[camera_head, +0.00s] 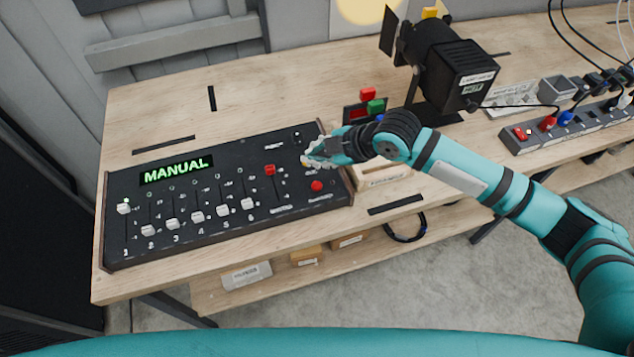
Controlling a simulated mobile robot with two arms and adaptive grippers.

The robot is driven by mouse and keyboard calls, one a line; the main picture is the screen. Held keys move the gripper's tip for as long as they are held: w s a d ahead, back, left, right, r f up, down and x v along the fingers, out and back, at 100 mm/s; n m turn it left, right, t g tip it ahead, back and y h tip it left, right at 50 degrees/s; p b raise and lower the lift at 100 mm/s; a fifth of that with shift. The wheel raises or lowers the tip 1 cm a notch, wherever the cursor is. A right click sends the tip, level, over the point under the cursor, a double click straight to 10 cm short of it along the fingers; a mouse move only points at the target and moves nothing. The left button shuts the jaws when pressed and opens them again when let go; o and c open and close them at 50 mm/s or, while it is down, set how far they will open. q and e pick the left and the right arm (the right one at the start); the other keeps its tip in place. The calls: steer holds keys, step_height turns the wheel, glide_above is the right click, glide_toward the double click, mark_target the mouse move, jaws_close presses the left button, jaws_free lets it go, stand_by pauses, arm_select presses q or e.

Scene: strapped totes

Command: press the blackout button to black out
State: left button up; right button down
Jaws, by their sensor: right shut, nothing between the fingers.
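The black lighting console (225,215) with wooden side cheeks lies on the workbench at the left. Its green display (176,170) reads MANUAL. A round red button (317,186) sits near the console's front right corner, and the label under it is too small to read. My right gripper (306,161) is shut and empty. It is over the right end of the console, just behind the red button in the picture and apart from it. Whether its tips touch the panel I cannot tell. My left gripper is not in view.
White sliders (197,216) and one red slider (269,170) stand up from the console, left of my right gripper. A black stage lamp (455,75) stands behind my right arm. A power strip (570,127) with cables lies at the right. The bench (290,95) behind the console is mostly clear.

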stand_by(0.3)
steer(key=b, duration=0.7)
glide_above(316, 187)
step_height(316, 187, down, 7)
steer(key=shift+f, duration=0.1)
steer(key=shift+a+f, duration=0.1)
steer(key=shift+f, duration=0.7)
stand_by(0.4)
steer(key=shift+f+b, duration=0.3)
steer(key=shift+f, duration=0.1)
steer(key=shift+f, duration=0.4)
stand_by(0.4)
steer(key=shift+s, duration=0.1)
steer(key=shift+r+p, duration=0.6)
steer(key=shift+r, duration=0.25)
